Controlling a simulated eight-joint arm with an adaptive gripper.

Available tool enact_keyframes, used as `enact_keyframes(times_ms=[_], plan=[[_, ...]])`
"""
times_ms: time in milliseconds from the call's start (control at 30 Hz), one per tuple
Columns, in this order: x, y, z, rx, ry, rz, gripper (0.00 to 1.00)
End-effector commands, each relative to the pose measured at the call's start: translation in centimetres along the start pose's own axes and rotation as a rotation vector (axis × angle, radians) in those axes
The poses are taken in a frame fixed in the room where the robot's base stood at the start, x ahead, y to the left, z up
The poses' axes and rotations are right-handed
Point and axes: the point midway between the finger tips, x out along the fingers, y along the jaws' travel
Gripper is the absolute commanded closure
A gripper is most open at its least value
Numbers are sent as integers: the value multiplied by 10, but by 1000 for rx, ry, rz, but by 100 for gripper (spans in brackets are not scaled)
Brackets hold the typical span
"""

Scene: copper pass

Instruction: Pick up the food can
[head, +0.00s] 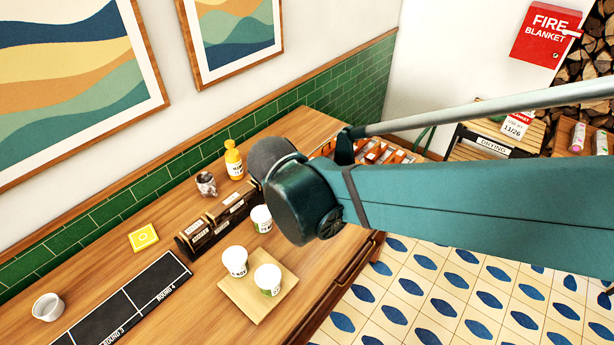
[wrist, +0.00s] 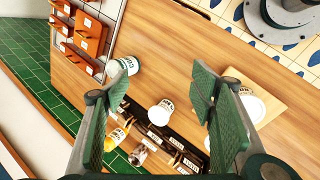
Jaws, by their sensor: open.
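The food can appears to be the white cylinder with a green label (wrist: 124,66) in the wrist view. It is on the wooden counter near the orange boxes, just beyond the tip of my left finger, which overlaps its lower edge. I cannot read its label fully. In the head view I cannot see it; my arm covers that part of the counter. The can is off to the left of the gap, not between the fingers. In the head view my gripper is hidden behind my arm.
A white labelled cup (head: 261,218) stands by a dark wooden holder (head: 217,218). Two more cups (head: 235,260) stand on a wooden board (head: 252,306). A yellow bottle (head: 234,160) and a patterned mug (head: 206,184) are near the green-tiled wall. Orange boxes (wrist: 89,36) stand at the counter's end.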

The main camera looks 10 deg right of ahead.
Motion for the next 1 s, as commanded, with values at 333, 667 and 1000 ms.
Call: enact_keyframes(times_ms=[333,667,1000], plan=[[-6,7,54,301,79,-26,44],[-13,7,98,595,155,-43,44],[-21,2,140,905,236,-53,44]])
